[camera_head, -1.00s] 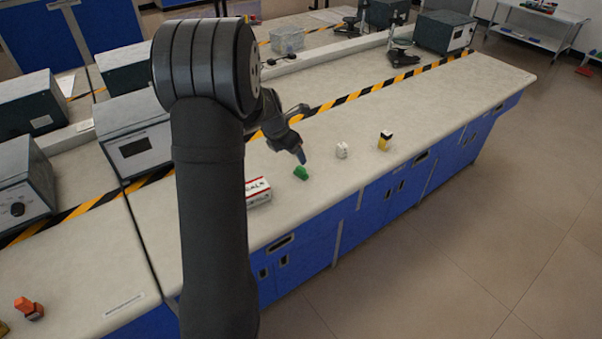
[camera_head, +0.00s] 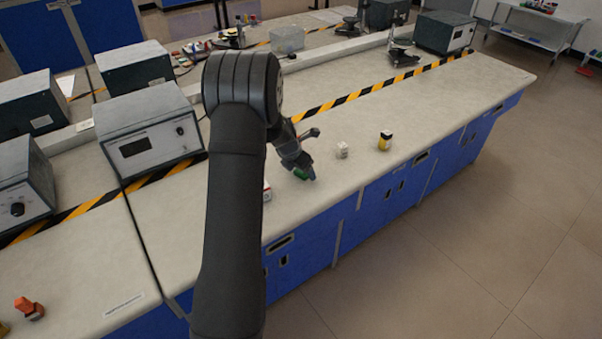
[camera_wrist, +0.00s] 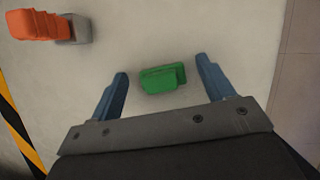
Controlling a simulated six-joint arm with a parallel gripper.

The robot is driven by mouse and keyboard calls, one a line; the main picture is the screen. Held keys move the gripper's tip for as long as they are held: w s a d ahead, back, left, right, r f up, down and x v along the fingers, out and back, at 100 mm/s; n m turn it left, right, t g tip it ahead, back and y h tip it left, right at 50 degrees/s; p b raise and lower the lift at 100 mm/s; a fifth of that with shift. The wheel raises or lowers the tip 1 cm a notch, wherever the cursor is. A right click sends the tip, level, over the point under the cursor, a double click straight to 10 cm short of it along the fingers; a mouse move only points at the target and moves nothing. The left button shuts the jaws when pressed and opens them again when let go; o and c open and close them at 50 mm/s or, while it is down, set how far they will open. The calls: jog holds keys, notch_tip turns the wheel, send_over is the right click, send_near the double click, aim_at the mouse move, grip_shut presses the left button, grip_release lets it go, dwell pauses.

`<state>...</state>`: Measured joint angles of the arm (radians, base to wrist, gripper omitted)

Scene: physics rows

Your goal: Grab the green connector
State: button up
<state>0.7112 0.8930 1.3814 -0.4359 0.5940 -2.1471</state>
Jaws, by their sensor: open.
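The green connector (camera_head: 299,174) lies on the pale bench top near its front edge, partly hidden by my gripper (camera_head: 305,176) in the head view. In the wrist view the green connector (camera_wrist: 162,78) lies between the two blue fingers of my gripper (camera_wrist: 162,67). The fingers are open, with a gap on either side of the connector, and do not appear to touch it. The gap is wider on the left finger's far tip than I can measure exactly.
An orange block with a grey end (camera_wrist: 50,25) lies at the upper left in the wrist view. A small white piece (camera_head: 342,150) and a yellow and black piece (camera_head: 385,142) stand to the right. A red and white box (camera_head: 267,192) is mostly hidden by my arm.

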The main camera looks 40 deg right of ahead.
jog(key=c, duration=1)
jog(key=shift+r, duration=0.15)
jog(key=shift+c, duration=0.2)
